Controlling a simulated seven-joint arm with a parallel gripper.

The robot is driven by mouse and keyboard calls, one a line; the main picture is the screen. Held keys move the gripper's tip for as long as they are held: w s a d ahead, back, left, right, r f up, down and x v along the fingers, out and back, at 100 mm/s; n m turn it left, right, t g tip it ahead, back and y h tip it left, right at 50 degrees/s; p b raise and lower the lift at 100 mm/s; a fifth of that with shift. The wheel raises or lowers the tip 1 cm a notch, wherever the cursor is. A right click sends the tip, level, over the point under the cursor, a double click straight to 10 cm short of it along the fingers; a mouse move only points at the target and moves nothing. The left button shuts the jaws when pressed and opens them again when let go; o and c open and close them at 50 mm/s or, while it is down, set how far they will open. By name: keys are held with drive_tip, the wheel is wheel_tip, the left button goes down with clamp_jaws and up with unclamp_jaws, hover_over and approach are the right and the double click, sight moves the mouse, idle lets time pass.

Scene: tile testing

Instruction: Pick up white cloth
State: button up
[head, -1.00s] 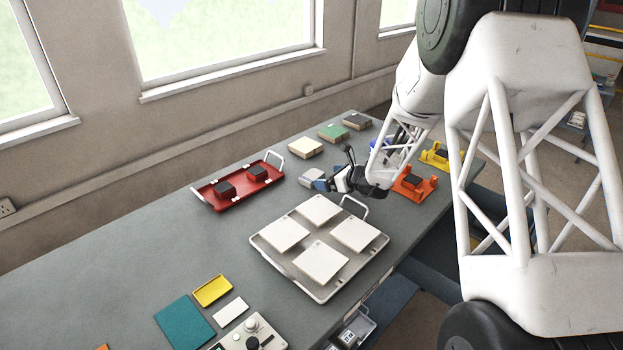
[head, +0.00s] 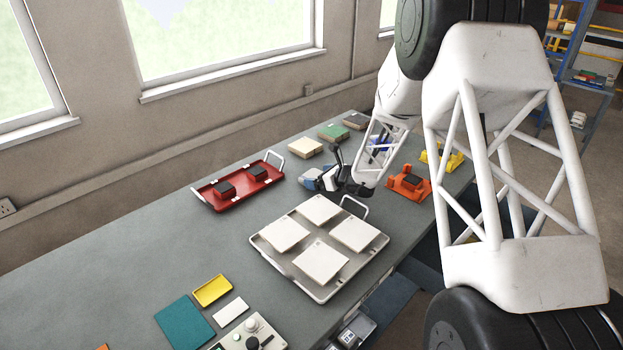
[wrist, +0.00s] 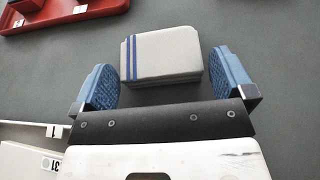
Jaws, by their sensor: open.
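The white cloth (wrist: 165,52) lies folded in a flat block on the grey table, with blue stripes near its left end in the wrist view. My gripper (wrist: 167,78) is open, with its blue-padded fingers on either side of the cloth's near part. Nothing is held. In the head view my gripper (head: 316,179) is low over the table behind the white tile tray and largely hides the cloth.
A tray (head: 262,250) with several white tiles stands just in front of my gripper. A red tray (head: 209,195) with dark blocks is to the left. An orange holder (head: 408,187) is to the right. Cream (head: 305,147) and green (head: 333,131) stacks stand behind.

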drive_tip(key=shift+w+a+f, duration=0.25)
drive_tip(key=shift+w+a, duration=0.1)
drive_tip(key=shift+a, duration=0.15)
drive_tip(key=c, duration=0.6)
drive_tip(key=shift+r, duration=0.15)
drive_tip(key=shift+r, duration=4.85)
